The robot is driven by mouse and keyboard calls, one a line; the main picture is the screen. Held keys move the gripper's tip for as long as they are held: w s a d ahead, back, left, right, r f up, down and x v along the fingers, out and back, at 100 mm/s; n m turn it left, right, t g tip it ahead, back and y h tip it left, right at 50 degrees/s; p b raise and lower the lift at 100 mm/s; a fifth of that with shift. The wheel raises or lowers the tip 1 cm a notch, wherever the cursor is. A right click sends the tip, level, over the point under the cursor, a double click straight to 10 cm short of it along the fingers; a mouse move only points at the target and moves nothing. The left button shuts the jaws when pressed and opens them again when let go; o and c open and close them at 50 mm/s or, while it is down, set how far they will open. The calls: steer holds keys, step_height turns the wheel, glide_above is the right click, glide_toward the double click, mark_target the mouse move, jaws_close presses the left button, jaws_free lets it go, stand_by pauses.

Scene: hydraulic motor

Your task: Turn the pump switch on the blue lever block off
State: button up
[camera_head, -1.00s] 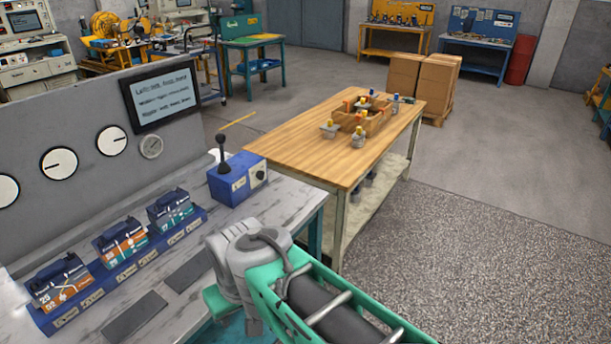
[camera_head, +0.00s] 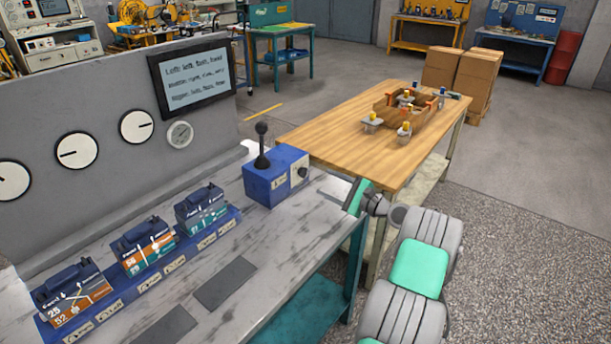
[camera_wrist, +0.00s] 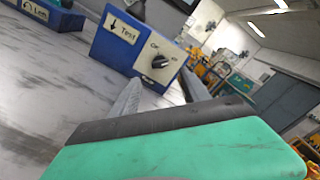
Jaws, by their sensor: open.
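The blue lever block (camera_head: 268,183) stands at the right end of the grey bench, with an upright black lever (camera_head: 262,147) on top. Its pump switch (camera_head: 302,172) is a black knob on the pale right-hand face. In the wrist view the switch (camera_wrist: 160,62) shows ahead, with partly readable marks around it and a "Test" label on the block (camera_wrist: 112,42). The knob's exact setting cannot be told. My gripper (camera_wrist: 160,88) is open and empty, its two fingers pointing toward the switch face, apparently apart from it. In the head view it is right of the block, partly hidden by my wrist.
Several labelled units (camera_head: 150,245) sit in a blue rack left of the block. A grey panel with gauges and a screen (camera_head: 192,78) stands behind. A wooden table (camera_head: 330,140) with a parts tray (camera_head: 385,110) is behind and right. The bench (camera_head: 290,225) before the block is clear.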

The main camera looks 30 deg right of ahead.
mark_target(306, 174)
steer(key=shift+w+r+p, duration=0.2)
steer(key=shift+r+p, duration=0.1)
steer(key=shift+p, duration=0.2)
steer(key=p+x, duration=0.1)
steer(key=x, duration=0.2)
steer(key=p+x, duration=0.2)
steer(key=x, duration=0.2)
steer(key=shift+w+a+f, duration=0.1)
steer(key=shift+a+f, duration=0.05)
steer(key=shift+f, duration=0.1)
jaws_close()
